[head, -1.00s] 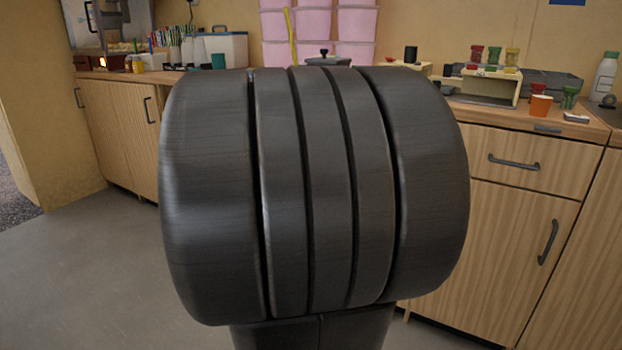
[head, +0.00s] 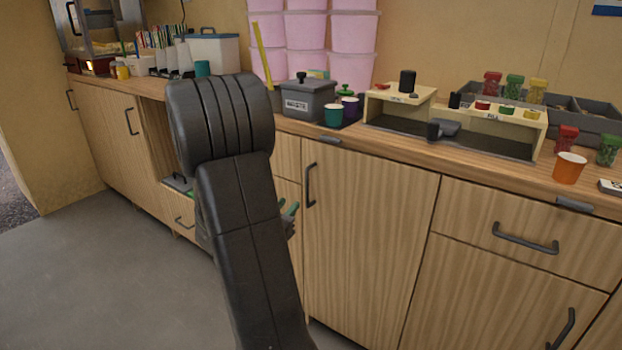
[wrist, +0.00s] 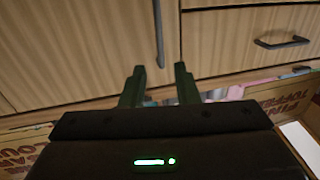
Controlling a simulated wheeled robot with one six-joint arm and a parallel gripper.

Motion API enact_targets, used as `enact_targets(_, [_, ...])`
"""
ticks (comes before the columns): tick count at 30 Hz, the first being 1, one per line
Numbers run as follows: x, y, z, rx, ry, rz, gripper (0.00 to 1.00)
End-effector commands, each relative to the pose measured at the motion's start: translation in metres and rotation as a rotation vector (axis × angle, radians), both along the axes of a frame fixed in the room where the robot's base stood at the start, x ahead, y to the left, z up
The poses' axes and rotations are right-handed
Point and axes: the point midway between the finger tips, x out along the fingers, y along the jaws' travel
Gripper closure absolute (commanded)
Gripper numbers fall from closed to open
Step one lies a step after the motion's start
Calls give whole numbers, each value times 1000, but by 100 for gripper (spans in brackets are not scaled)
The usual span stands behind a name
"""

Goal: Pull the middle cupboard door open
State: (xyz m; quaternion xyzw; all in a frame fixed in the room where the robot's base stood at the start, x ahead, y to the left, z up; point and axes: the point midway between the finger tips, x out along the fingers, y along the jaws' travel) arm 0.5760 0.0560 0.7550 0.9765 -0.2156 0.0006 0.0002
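The middle cupboard door (head: 375,250) is a pale wood-grain panel below the counter and looks shut. Its dark upright handle (head: 310,186) is near its left edge; a handle (wrist: 158,35) also stands upright in the wrist view. My gripper (head: 291,210) shows only in part in the head view, its green fingertips close to the left of the handle. In the wrist view my gripper (wrist: 159,80) is open, with nothing between its two fingers. The handle lies ahead of the gap, and I see no clear contact.
A drawer (head: 525,228) and another cupboard door are on the right. An open niche with a drawer (head: 183,212) is on the left. Grey floor (head: 100,260) is clear at left.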

Motion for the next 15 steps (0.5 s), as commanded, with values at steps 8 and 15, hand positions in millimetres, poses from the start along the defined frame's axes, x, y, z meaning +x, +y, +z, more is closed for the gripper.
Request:
enact_targets(8, [48, -25, -2, 1, -2, -3, 72])
enact_targets(15, [91, -44, -2, 1, 0, -1, 72])
